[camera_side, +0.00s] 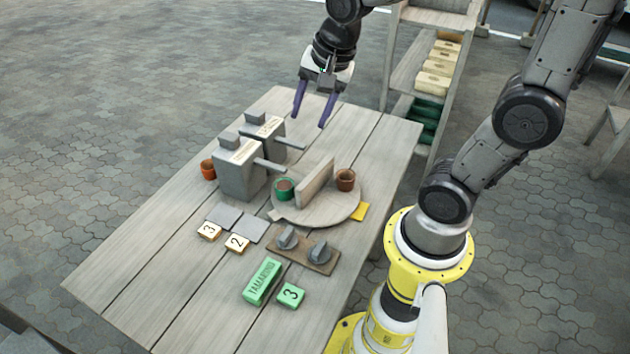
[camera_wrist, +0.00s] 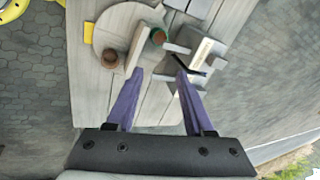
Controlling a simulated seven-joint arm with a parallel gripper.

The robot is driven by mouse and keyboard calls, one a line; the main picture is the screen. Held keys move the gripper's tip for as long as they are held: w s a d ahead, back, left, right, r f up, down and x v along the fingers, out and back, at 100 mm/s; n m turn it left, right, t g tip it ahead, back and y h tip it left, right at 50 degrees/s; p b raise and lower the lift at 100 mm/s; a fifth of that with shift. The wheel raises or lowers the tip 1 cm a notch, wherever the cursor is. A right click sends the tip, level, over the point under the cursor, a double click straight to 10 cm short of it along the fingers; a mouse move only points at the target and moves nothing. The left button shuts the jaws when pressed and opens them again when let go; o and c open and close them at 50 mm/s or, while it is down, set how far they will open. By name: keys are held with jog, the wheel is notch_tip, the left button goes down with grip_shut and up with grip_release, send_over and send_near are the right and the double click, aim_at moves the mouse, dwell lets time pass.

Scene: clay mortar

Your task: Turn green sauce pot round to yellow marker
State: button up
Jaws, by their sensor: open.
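The green sauce pot (camera_side: 284,189) stands on the left part of a round wooden turntable (camera_side: 320,215), left of an upright divider board (camera_side: 315,184). A brown pot (camera_side: 345,180) stands on the board's other side. The yellow marker (camera_side: 361,211) lies flat on the table at the turntable's right edge, near the brown pot. My gripper (camera_side: 310,118) is open and empty above the table's far end, apart from the turntable. In the wrist view, the green pot (camera_wrist: 158,36), brown pot (camera_wrist: 109,58) and yellow marker (camera_wrist: 88,33) lie beyond the open purple fingers (camera_wrist: 160,72).
Two grey boxes with lever arms (camera_side: 240,168) stand left of the turntable, with an orange pot (camera_side: 208,169) beside them. Numbered tiles (camera_side: 237,243), a two-knob panel (camera_side: 305,250) and green blocks (camera_side: 262,281) sit nearer the front. The table's left front is clear.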

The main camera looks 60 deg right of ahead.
jog(key=w+d+f+m+g, duration=0.2)
jog(key=w+d+f+m, duration=0.1)
jog(key=f, duration=0.2)
jog(key=m+g, duration=0.1)
jog(key=g, duration=0.1)
send_over(316, 181)
jog(key=d, duration=0.1)
notch_tip(316, 181, down, 6)
jog(key=shift+y, duration=0.3)
jog(key=f, duration=1.3)
jog(key=shift+w+d+f, duration=0.15)
jog(key=shift+w+f, duration=0.2)
jog(key=shift+f, duration=0.05)
grip_shut()
